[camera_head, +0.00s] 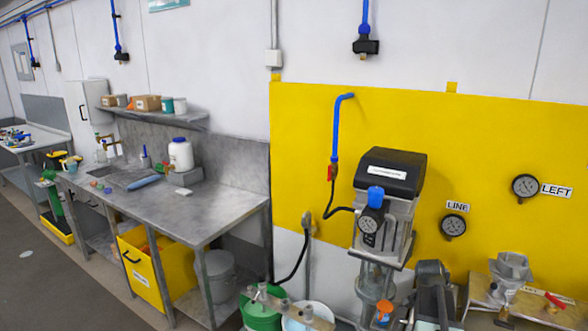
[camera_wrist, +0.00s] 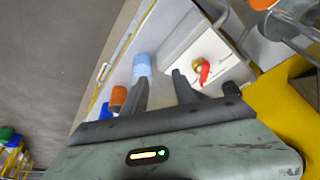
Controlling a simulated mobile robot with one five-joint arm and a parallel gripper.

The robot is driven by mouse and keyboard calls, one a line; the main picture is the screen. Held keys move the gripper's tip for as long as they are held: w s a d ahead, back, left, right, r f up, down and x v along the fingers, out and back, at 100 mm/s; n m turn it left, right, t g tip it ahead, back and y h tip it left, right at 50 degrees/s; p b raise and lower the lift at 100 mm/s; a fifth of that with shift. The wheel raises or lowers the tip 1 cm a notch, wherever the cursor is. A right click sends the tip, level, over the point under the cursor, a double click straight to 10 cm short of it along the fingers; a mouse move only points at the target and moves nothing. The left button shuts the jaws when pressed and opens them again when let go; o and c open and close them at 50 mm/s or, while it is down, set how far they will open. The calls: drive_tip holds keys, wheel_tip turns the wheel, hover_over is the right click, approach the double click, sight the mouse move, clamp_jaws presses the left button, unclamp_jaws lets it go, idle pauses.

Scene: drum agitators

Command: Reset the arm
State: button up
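My gripper (camera_wrist: 160,80) shows in the wrist view with its two dark fingers spread apart. No object shows held between them. A pale blue cylinder (camera_wrist: 142,65) lies just beyond the left fingertip; whether they touch I cannot tell. A valve with a red handle (camera_wrist: 204,72) on a white plate is beyond the right finger. An orange cap (camera_wrist: 118,97) is left of the left finger. I cannot make out my fingertips in the head view.
In the head view, a pump unit (camera_head: 387,210) stands before a yellow wall panel (camera_head: 310,140). Gauges labelled LINE (camera_head: 453,227) and LEFT (camera_head: 525,187) are to its right. A green bucket (camera_head: 262,318) is below. A steel workbench (camera_head: 185,208) stands left, beside open grey floor (camera_head: 50,290).

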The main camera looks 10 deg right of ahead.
drive_tip(key=w+a+f+n+t+y, duration=0.1)
drive_tip(key=w+a+n, duration=0.2)
drive_tip(key=a, duration=0.9)
drive_tip(key=w+a+n+y, duration=0.1)
drive_tip(key=w+a+n, duration=0.1)
drive_tip(key=a, duration=1)
drive_tip(key=s+a+n+g+y, duration=0.1)
drive_tip(key=s+a+n, duration=0.2)
drive_tip(key=a+n, duration=0.2)
drive_tip(key=s+a+f+n+y, duration=0.1)
drive_tip(key=s+a+n, duration=0.3)
drive_tip(key=a, duration=0.5)
drive_tip(key=shift+a+f+n+g+y+b, duration=0.2)
drive_tip(key=shift+n+g+y+b, duration=0.15)
drive_tip(key=shift+n, duration=0.75)
